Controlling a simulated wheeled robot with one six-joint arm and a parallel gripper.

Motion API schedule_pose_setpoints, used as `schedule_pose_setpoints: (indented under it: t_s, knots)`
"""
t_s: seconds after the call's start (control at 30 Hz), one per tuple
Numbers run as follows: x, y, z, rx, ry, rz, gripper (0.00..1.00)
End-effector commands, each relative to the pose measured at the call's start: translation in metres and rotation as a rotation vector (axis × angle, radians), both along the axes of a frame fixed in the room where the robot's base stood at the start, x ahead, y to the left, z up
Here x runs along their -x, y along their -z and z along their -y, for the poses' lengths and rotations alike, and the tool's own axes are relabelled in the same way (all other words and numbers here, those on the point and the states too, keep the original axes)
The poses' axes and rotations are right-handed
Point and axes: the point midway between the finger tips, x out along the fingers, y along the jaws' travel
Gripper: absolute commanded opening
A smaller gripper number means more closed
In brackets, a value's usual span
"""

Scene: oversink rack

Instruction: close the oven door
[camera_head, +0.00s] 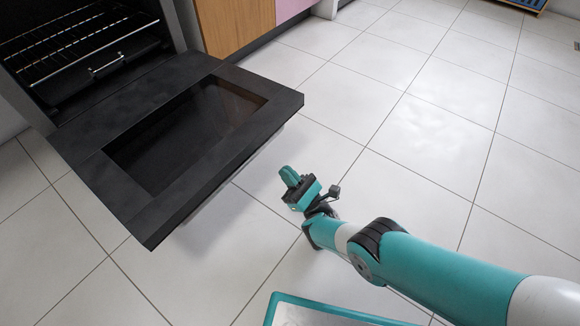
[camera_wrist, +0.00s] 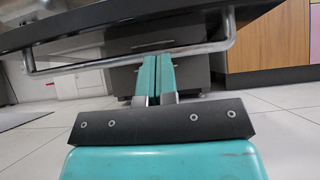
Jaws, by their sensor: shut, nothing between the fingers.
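The oven door (camera_head: 232,155) is dark with a glass window. In the head view it hangs wide open, about level, out from the oven (camera_head: 172,22). In the wrist view the door (camera_wrist: 70,24) spans the top, with its metal bar handle (camera_wrist: 80,66) below it. My gripper (camera_head: 287,176) is low, just off the door's outer edge, to its right in the head view. In the wrist view the fingers (camera_wrist: 157,62) are pressed together and empty, their tips overlapping the handle bar. I cannot tell whether they touch it.
Wire racks (camera_head: 75,38) are inside the oven. A wooden cabinet front (camera_head: 237,20) and a pink panel (camera_head: 290,8) stand beside the oven. The tiled floor (camera_head: 420,110) is clear to the right. A blue and yellow item (camera_head: 527,4) lies at the far top right.

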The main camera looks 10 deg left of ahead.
Motion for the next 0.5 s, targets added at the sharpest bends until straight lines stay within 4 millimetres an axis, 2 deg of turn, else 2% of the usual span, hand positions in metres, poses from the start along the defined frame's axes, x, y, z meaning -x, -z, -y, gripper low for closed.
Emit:
schedule_pose_setpoints:
  t_s: [0.3, 0.5]
  knots:
    - [-0.016, -0.039, -0.039, -0.001, 0.001, 0.003, 0.0]
    - [-0.022, -0.05, -0.051, 0.001, 0.001, 0.001, 0.0]
